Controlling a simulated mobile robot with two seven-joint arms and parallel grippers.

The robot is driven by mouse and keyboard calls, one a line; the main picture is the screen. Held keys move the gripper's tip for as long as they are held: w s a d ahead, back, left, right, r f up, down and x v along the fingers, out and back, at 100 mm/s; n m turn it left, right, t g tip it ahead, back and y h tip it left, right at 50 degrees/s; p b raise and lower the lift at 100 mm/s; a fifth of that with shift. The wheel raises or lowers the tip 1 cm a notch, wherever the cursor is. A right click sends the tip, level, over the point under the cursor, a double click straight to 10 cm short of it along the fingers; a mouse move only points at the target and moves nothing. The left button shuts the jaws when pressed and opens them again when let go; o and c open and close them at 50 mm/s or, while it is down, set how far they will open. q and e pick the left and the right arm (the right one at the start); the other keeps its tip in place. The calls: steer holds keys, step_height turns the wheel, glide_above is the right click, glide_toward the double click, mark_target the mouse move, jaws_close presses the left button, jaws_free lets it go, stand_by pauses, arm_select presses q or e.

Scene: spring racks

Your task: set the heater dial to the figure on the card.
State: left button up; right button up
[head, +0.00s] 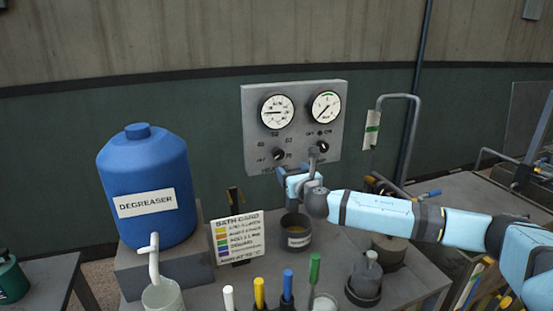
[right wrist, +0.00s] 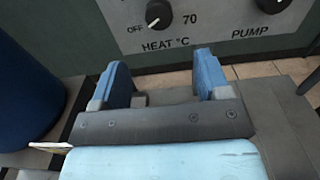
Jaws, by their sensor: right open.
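The grey control panel (head: 292,100) on the green wall carries the heater dial (head: 278,154), a black knob below the left gauge. In the right wrist view the dial (right wrist: 158,14) sits above the "HEAT °C" label, its white mark pointing down-left toward "OFF"; "70" is printed to its right. The bath card (head: 237,238) stands on the bench with colour-coded lines; its bottom line is in °C, but its figure is too small to read surely. My right gripper (head: 290,178) is open and empty below the dial, its two blue fingers (right wrist: 163,75) apart. My left gripper is not in view.
The pump knob (right wrist: 270,4) is right of the dial, with a lever (head: 314,152) nearby. A blue degreaser drum (head: 145,165) stands left.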

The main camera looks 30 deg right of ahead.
mark_target(279, 156)
steer(key=x, duration=1.1)
steer(key=shift+w+a+r+p, duration=0.1)
steer(key=shift+p, duration=0.3)
steer(key=shift+w+d, duration=0.2)
steer(key=shift+w, duration=0.5)
steer(key=shift+c, duration=0.5)
steer(key=c, duration=0.8)
steer(key=shift+c, duration=0.2)
